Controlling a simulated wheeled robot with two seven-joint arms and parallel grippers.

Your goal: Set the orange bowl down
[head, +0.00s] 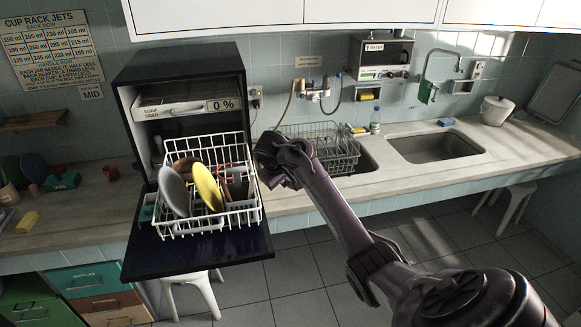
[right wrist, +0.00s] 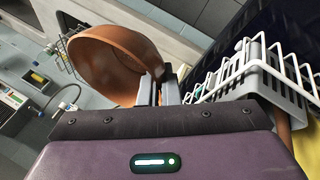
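The orange bowl (right wrist: 103,62) fills the upper left of the right wrist view, tilted, with its rim at my right gripper's fingers (right wrist: 160,84). The fingers are closed on its wall. In the head view my right gripper (head: 270,160) is just right of the white dish rack (head: 212,228), and I cannot make out the held bowl behind it. The rack also shows at the right of the wrist view (right wrist: 268,78). My left gripper is not in view.
The rack sits on the open dishwasher door (head: 190,262) and holds a yellow plate (head: 207,187), a grey plate (head: 173,190) and a brownish dish (head: 183,167). A wire drainer (head: 335,150) and a sink (head: 435,147) are to the right. The counter beyond the sink has bare room.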

